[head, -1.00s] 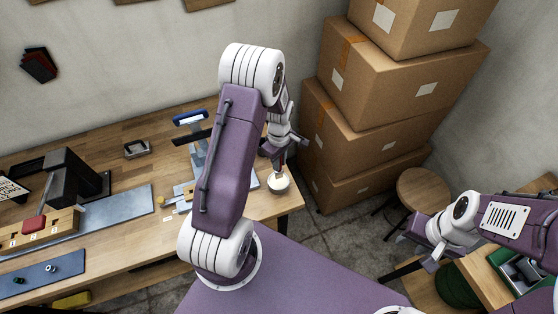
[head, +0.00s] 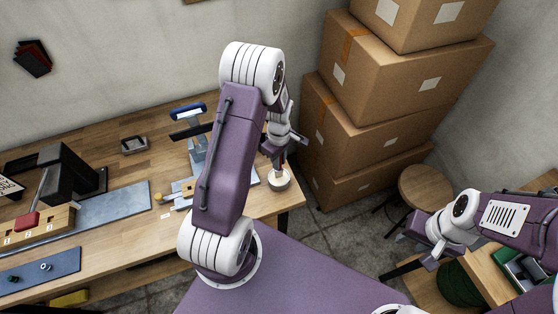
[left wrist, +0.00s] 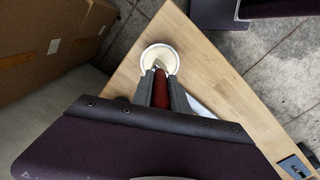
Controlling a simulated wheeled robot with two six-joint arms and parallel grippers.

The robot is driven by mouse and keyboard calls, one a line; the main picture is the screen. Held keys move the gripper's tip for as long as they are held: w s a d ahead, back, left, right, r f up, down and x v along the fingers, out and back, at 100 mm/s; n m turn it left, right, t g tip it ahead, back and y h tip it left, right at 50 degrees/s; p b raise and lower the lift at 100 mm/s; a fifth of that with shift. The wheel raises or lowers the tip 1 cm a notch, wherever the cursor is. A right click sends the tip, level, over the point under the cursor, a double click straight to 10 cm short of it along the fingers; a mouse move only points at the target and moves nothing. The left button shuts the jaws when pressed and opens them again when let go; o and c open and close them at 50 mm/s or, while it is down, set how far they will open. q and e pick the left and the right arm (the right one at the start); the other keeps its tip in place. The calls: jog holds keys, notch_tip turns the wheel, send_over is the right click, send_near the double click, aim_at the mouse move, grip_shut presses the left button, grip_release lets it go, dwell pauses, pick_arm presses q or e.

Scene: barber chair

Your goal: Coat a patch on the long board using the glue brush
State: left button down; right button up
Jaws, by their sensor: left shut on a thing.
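My left gripper (head: 279,163) is over the right corner of the workbench. In the left wrist view my left gripper (left wrist: 161,78) is shut on the red handle of the glue brush (left wrist: 160,92). The brush points into a small white glue pot (left wrist: 145,62) with pale glue inside; its tip is hard to make out. The glue pot also shows in the head view (head: 284,184), right below the gripper. My right gripper (head: 421,244) is off to the right, away from the bench; its jaws are too small to judge. I cannot tell which item is the long board.
The wooden workbench (head: 130,225) holds a grey-blue strip (head: 112,205), a black press-like stand (head: 65,180), a wooden block with a red piece (head: 40,228) and a small tray (head: 134,144). Cardboard boxes (head: 375,75) are stacked beyond the bench, beside a round stool (head: 425,187).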

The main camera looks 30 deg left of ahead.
pick_arm(q)
jog(key=shift+f+b, duration=0.35)
jog(key=shift+f, duration=0.1)
dwell(0.3)
jog(key=shift+s, duration=0.1)
dwell(0.8)
notch_tip(320, 180, up, 7)
jog(key=p, duration=0.6)
dwell(0.7)
